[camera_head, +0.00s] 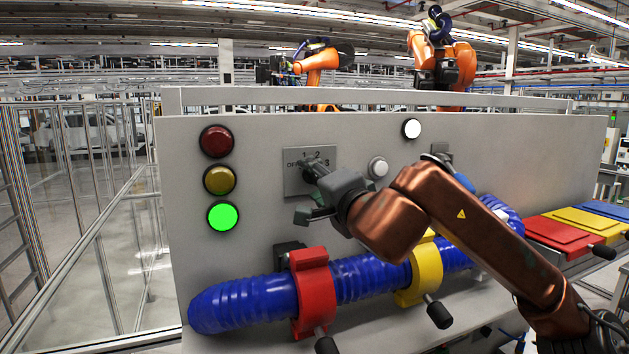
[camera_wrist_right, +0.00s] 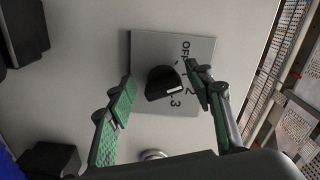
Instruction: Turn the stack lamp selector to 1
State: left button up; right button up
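The stack lamp selector is a black knob (camera_wrist_right: 161,84) on a grey plate (camera_head: 297,183) marked OFF, 1, 2, 3. In the wrist view its white mark points to the 2 and 3 side; I cannot tell exactly which number. My right gripper (camera_wrist_right: 159,76) is open, its green-padded fingers on either side of the knob, with gaps visible. In the head view the right gripper (camera_head: 310,193) is in front of the plate and hides most of the knob. The stack lamps are red (camera_head: 217,141), yellow (camera_head: 220,180) and green (camera_head: 223,217); only green is lit. My left gripper is not in view.
A white round lamp or button (camera_head: 411,129) and a silver button (camera_head: 378,167) are right of the plate. Below, a blue ribbed hose (camera_head: 243,302) runs through a red clamp (camera_head: 314,291) and a yellow clamp (camera_head: 427,270).

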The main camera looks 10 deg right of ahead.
jog(key=shift+w+d, duration=0.2)
jog(key=shift+d, duration=0.05)
jog(key=s+d, duration=0.2)
jog(key=s, duration=0.9)
jog(key=shift+s, duration=0.4)
jog(key=shift+d, duration=0.1)
jog(key=shift+c, duration=0.2)
